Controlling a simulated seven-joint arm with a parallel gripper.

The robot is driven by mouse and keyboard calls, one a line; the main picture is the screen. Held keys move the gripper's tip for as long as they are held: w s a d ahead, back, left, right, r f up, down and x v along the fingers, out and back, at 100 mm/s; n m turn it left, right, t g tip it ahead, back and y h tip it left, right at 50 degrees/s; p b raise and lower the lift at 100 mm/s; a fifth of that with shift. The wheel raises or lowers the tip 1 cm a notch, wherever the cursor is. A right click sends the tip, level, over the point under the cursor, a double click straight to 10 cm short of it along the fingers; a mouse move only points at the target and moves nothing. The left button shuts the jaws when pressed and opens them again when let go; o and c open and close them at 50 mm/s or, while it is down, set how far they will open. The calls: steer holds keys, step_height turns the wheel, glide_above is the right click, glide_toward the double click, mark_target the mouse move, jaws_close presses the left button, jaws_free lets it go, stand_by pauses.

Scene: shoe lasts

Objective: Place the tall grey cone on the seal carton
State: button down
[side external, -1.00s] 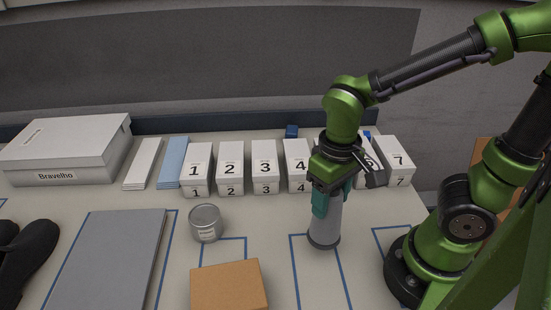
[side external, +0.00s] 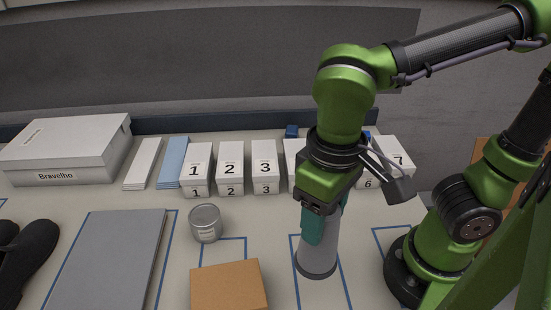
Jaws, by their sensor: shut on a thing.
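My gripper (side external: 319,225), with teal fingers, is shut on the tall grey cone (side external: 319,258) and points down. The cone is upright, wider at its dark-rimmed base, and its upper part is hidden by the fingers. It is over the blue-outlined area at the right front; I cannot tell how far its base is above the table. A plain brown carton (side external: 228,288), which I take as the seal carton, sits at the front, left of the cone and apart from it. Its top is bare, and its lower part is cut off by the picture edge.
A grey tin (side external: 205,223) stands behind the carton. Numbered white boxes (side external: 230,167) line the back, partly hidden by my arm. A grey board (side external: 108,262), black shoes (side external: 22,262) and a shoebox (side external: 66,150) are at the left. Blue lines mark the table (side external: 270,230).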

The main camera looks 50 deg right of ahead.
steer(key=w+a+f, duration=0.5)
steer(key=w+a, duration=0.5)
steer(key=a, duration=0.1)
steer(key=shift+w+a, duration=0.25)
steer(key=shift+f, duration=0.15)
steer(key=shift+c, duration=2)
jaws_free()
